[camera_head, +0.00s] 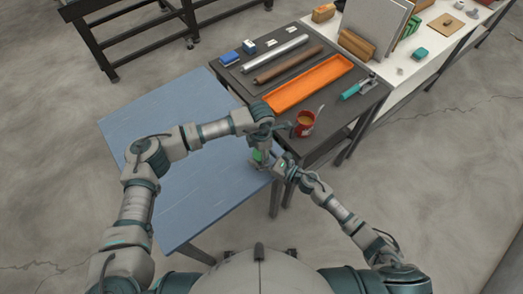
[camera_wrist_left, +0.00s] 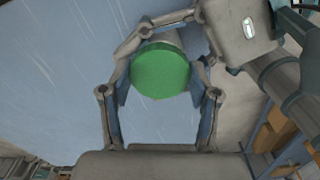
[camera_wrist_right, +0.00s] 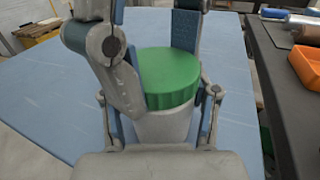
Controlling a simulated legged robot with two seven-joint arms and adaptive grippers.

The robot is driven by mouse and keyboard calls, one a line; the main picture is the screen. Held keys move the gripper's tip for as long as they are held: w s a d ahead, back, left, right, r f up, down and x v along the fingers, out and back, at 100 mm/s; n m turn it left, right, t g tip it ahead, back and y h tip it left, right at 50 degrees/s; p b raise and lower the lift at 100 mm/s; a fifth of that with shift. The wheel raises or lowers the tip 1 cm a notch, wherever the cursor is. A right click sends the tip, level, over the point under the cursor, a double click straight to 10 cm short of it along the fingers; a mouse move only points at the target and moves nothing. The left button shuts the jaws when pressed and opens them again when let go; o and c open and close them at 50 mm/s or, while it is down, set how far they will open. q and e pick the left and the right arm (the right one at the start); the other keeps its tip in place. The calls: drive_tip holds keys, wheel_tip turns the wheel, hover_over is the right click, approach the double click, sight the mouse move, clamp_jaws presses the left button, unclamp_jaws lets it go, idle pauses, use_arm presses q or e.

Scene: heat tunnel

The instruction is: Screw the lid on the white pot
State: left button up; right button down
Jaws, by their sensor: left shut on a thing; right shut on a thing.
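The green lid (camera_head: 259,155) sits on top of the white pot (camera_wrist_right: 163,126) near the blue table's right edge. The lid also shows in the left wrist view (camera_wrist_left: 161,72) and the right wrist view (camera_wrist_right: 168,76). I cannot tell how far it is threaded. My left gripper (camera_wrist_left: 160,84) comes from above and is shut on the lid, one finger on either side. My right gripper (camera_wrist_right: 162,122) comes from the side and is shut around the pot below the lid. The pot is upright; its lower part is hidden by my right gripper.
The blue table (camera_head: 195,205) is otherwise clear. A dark table (camera_head: 345,105) adjoins it, bearing an orange tray (camera_head: 308,84), a red mug (camera_head: 305,123), a teal-handled tool (camera_head: 356,88) and rollers (camera_head: 275,53). A white bench (camera_head: 430,60) with boards stands beyond.

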use_arm(q)
drive_tip(key=o, duration=1.4)
drive_tip(key=shift+c, duration=0.2)
use_arm(e)
drive_tip(key=shift+c, duration=1.1)
unclamp_jaws()
use_arm(q)
wheel_tip(320, 180, up, 12)
drive_tip(key=shift+w+f, duration=0.1)
use_arm(e)
drive_tip(key=v, duration=1.2)
drive_tip(key=shift+w+d+f, duration=0.1)
